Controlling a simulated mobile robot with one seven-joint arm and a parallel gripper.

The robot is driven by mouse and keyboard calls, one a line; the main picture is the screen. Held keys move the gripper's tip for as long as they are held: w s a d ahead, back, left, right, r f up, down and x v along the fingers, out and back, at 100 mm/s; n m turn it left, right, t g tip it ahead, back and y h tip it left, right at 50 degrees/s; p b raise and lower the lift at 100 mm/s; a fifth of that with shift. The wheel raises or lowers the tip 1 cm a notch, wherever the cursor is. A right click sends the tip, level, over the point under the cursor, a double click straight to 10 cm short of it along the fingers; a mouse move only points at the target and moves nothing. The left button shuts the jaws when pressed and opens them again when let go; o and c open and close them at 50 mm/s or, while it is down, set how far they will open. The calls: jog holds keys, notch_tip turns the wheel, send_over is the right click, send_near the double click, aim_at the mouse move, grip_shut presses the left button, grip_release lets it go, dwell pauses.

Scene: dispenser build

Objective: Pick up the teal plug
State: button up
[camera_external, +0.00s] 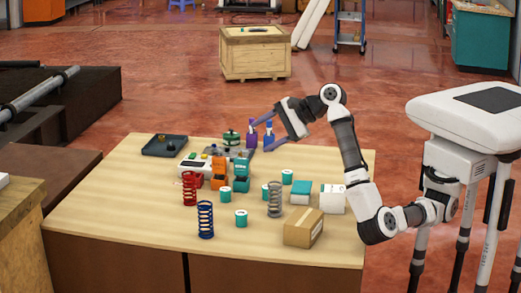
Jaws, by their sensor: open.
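I cannot tell whether one of these is the teal plug; a teal block-like part (241,168) also stands at the assembly in the middle. My gripper (261,136) has purple fingers, spread open, pointing left above the table's back part. It looks empty and apart from the cylinders. Two purple bottle-like things (268,137) show near its fingertips.
A red spring (189,189), a dark blue spring (205,220) and a grey spring (274,200) stand upright. A cardboard box (302,228) is at the front right, teal-and-white boxes (332,199) behind it. A dark tray (164,146) lies back left. The table's left front is clear.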

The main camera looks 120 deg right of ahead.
jog(key=s+d+f+m+g+y, duration=0.2)
jog(key=s+d+f+m+g, duration=0.35)
jog(key=s+d+m, duration=0.65)
jog(key=m+g+y, duration=0.2)
jog(key=m, duration=0.2)
send_near(288, 172)
jog(key=b+x, duration=0.2)
jog(key=x, duration=0.7)
jog(key=shift+d+f, duration=0.1)
jog(key=shift+f, duration=0.1)
jog(key=c, duration=1.1)
jog(key=shift+r, duration=0.15)
